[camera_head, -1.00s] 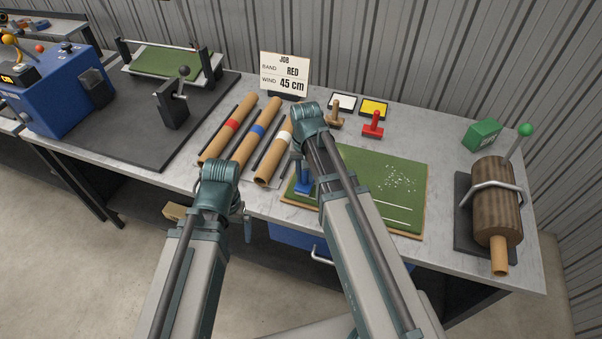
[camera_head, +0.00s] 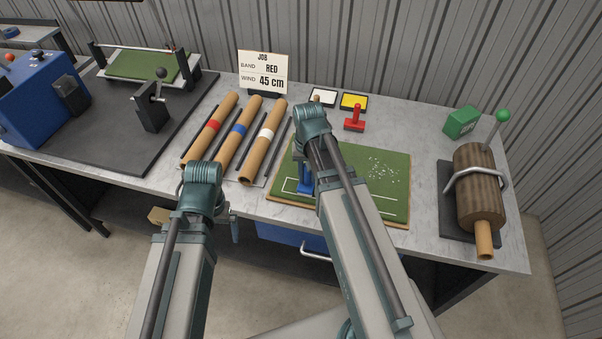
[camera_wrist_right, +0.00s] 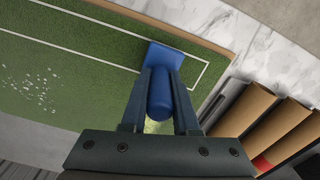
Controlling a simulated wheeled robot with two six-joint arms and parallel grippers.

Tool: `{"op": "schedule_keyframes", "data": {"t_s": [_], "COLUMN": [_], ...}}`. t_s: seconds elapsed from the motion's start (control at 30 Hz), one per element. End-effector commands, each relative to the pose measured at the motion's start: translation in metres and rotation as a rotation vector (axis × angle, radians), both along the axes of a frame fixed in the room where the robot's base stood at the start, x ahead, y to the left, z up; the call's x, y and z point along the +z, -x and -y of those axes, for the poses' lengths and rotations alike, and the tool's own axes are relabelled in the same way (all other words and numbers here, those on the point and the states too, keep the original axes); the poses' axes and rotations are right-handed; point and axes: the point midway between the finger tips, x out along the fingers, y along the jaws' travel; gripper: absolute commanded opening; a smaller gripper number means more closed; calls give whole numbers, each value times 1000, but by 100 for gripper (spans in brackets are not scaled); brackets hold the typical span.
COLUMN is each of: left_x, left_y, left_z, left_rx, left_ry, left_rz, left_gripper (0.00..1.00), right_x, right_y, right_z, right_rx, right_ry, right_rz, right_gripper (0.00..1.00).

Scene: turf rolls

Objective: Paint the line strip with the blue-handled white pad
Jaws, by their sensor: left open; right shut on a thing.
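The blue-handled pad (camera_wrist_right: 160,95) is held between the fingers of my right gripper (camera_wrist_right: 163,78), which is shut on its handle. Its blue block stands on or just above the green turf panel (camera_wrist_right: 100,58); I cannot tell whether it touches. The pad's white underside is hidden. The pad also shows in the head view (camera_head: 305,178), partly behind my right arm. White lines (camera_wrist_right: 90,57) run on the turf, one ending at the block, another turning a corner near the panel's edge. My left gripper (camera_head: 235,229) is open and empty at the bench's front edge, mostly hidden by its wrist.
Tubes with red, blue and white bands (camera_head: 264,140) lie left of the turf. A wooden roller (camera_head: 477,190) is at right. A job sign (camera_head: 263,72) stands behind.

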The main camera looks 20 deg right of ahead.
Motion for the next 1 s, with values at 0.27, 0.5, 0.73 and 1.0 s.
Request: {"op": "schedule_keyframes", "data": {"t_s": [0.27, 0.5, 0.73, 1.0], "left_x": [0, -1, -1, -1], "left_y": [0, 0, 0, 0], "left_z": [0, 0, 0, 0], "left_rx": [0, 0, 0, 0], "left_ry": [0, 0, 0, 0], "left_rz": [0, 0, 0, 0], "left_gripper": [100, 100, 100, 100], "right_x": [0, -1, -1, -1], "right_y": [3, 14, 19, 24], "right_z": [4, 20, 29, 35], "right_rx": [0, -1, 0, 0], "right_ry": [0, 0, 0, 1], "right_rz": [0, 0, 0, 0], "right_gripper": [0, 0, 0, 0]}}
